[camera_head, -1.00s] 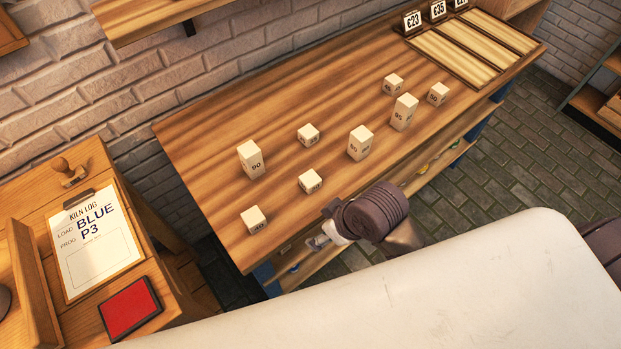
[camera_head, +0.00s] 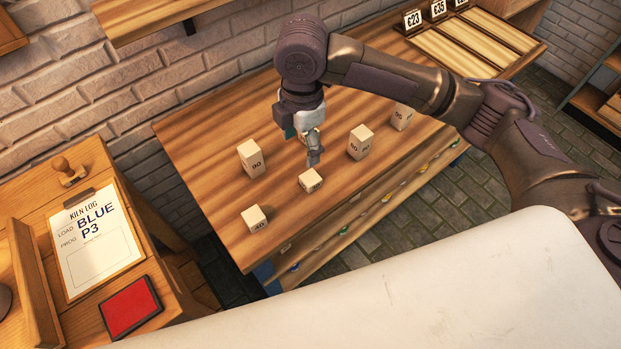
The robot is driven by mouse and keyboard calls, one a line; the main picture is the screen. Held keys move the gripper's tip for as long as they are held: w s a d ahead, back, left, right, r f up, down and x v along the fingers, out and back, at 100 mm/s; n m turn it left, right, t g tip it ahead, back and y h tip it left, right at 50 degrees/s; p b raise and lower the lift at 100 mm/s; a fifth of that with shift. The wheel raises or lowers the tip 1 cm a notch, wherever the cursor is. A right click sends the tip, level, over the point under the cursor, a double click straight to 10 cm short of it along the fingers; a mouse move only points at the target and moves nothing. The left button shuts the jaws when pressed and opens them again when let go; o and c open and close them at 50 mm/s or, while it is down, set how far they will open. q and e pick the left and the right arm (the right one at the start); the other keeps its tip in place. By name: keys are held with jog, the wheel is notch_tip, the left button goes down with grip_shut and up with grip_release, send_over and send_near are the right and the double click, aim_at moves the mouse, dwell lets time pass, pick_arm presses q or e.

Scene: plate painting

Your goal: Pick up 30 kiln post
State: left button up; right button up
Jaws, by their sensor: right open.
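Several pale kiln posts stand on the wooden bench (camera_head: 205,140). A short post (camera_head: 311,181) stands near the bench's front edge; its number is too small to read surely. My right gripper (camera_head: 313,161) is open, pointing down just above this short post, and holds nothing that I can see. I cannot tell whether its fingertips touch the post. A tall post marked 90 (camera_head: 251,160) stands to the left, and a short post that seems marked 40 (camera_head: 254,220) stands at front left. My right arm hides some posts behind it. My left gripper is not in view.
Taller posts (camera_head: 360,142) and (camera_head: 403,117) stand to the right of the gripper. A side table at left holds a kiln log clipboard (camera_head: 92,250), a wooden stamp (camera_head: 69,170) and a red pad (camera_head: 130,307). Price signs (camera_head: 438,10) stand at the far right.

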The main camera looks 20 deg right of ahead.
send_over(310, 178)
jog(key=f, duration=0.7)
jog(key=shift+w+a+f, duration=0.15)
jog(key=shift+w+a, duration=0.05)
jog(key=shift+a, duration=0.1)
jog(key=shift+s+d+f+p, duration=0.1)
jog(key=shift+d+f+p, duration=0.1)
jog(key=shift+f, duration=0.7)
jog(key=shift+d+f+p, duration=0.1)
jog(key=shift+f+p, duration=0.1)
jog(key=shift+f, duration=0.7)
jog(key=shift+s+d+f+p, duration=0.1)
jog(key=shift+f+p, duration=0.1)
jog(key=shift+f, duration=0.7)
jog(key=c, duration=1.2)
jog(key=shift+c, duration=0.4)
jog(key=shift+r, duration=0.15)
